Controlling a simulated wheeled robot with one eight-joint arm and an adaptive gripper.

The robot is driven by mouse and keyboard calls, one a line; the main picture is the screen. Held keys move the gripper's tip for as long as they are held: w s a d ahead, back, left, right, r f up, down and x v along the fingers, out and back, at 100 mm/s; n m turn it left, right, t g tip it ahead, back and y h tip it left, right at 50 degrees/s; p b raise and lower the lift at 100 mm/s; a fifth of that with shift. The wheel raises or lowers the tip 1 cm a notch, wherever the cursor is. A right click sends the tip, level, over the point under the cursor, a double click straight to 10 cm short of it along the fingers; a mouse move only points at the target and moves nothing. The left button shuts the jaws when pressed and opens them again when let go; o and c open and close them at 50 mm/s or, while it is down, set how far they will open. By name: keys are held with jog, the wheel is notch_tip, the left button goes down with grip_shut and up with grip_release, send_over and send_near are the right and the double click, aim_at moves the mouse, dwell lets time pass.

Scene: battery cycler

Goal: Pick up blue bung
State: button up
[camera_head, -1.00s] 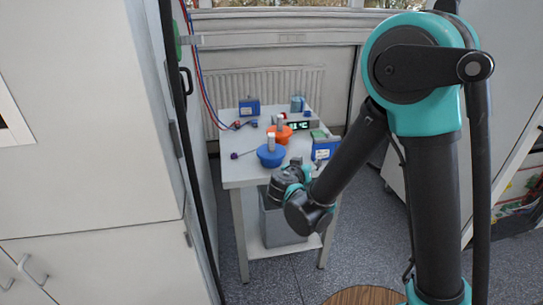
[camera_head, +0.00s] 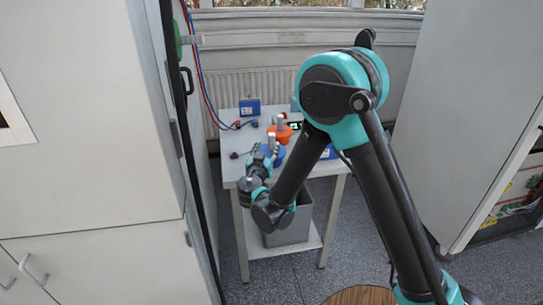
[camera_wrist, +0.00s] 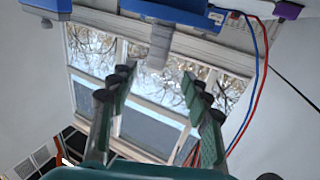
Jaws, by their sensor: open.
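The blue bung (camera_head: 274,154) stands on the white table with its grey upright handle pointing up. It is partly hidden behind my gripper (camera_head: 265,160) in the head view. In the wrist view, which looks upside down, the blue bung (camera_wrist: 172,9) is at the top centre. Its grey handle (camera_wrist: 159,46) hangs down toward the gap between the fingers. My gripper (camera_wrist: 160,76) is open, with one finger on each side of the handle's line. Nothing is held, and I cannot tell whether the fingertips reach around the handle.
An orange bung (camera_head: 281,133) stands just behind the blue one. A blue box (camera_head: 249,107) is at the table's back left, with cables beside it. Another blue box (camera_head: 328,152) is at the right. A grey bin (camera_head: 293,228) stands under the white table (camera_head: 232,171).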

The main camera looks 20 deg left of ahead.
aim_at(271, 141)
jog(key=shift+w+a+f, duration=0.1)
jog(key=shift+w+a, duration=0.05)
jog(key=shift+w, duration=1.1)
jog(key=shift+w+a+f, duration=0.1)
jog(key=shift+w+a, duration=0.05)
jog(key=shift+w, duration=1.1)
jog(key=shift+w+a+f, duration=0.1)
jog(key=shift+w+a, duration=0.05)
jog(key=shift+w, duration=1.1)
grip_shut()
